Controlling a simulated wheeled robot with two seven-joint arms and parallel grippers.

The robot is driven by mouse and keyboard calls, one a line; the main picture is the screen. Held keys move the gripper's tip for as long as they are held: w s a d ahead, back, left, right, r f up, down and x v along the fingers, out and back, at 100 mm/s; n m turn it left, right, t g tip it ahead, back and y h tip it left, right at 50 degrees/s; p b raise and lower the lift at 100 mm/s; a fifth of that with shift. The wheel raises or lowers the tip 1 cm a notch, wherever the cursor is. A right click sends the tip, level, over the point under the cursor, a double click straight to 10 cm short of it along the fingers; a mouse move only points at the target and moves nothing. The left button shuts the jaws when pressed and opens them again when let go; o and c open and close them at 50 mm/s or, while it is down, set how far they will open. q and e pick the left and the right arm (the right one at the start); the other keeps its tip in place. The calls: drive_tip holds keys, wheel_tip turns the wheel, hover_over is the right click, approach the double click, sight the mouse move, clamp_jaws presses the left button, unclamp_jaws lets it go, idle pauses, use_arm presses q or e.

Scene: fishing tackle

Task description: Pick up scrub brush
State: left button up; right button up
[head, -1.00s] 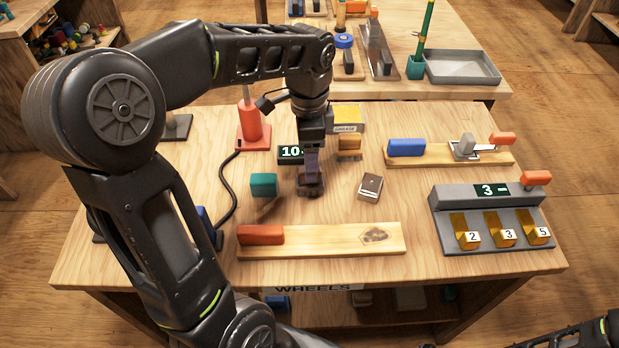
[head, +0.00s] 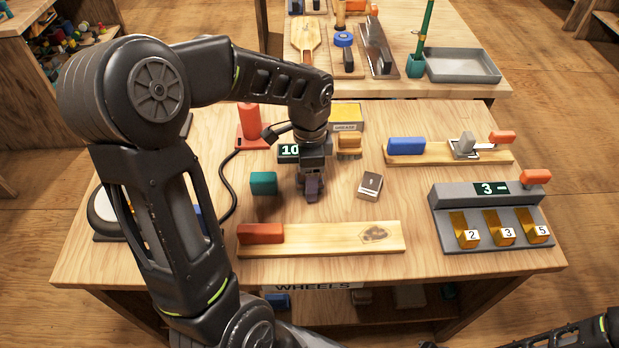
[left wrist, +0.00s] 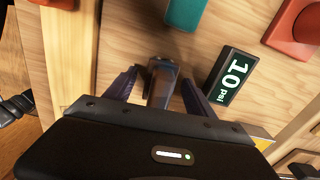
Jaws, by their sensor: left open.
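A small tan block with bristles beneath, which looks like the scrub brush (head: 349,145), stands on the table in front of the yellow grease box. My left gripper (head: 311,188) points down just to its left and front, apart from it. In the left wrist view my left gripper (left wrist: 158,95) is open, its two dark fingers spread. A greyish upright object (left wrist: 162,82) shows between the fingers; I cannot tell what it is or whether they touch it.
A teal block (head: 263,183) lies left of the gripper, a small brown box (head: 370,186) right of it. The 10 psi display (left wrist: 231,75) is close to one finger. A grease box (head: 347,115) stands behind. A wooden board (head: 340,240) lies in front.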

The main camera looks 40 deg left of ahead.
use_arm(q)
drive_tip(key=shift+f, duration=0.1)
drive_tip(key=shift+c, duration=0.4)
clamp_jaws()
idle(0.6)
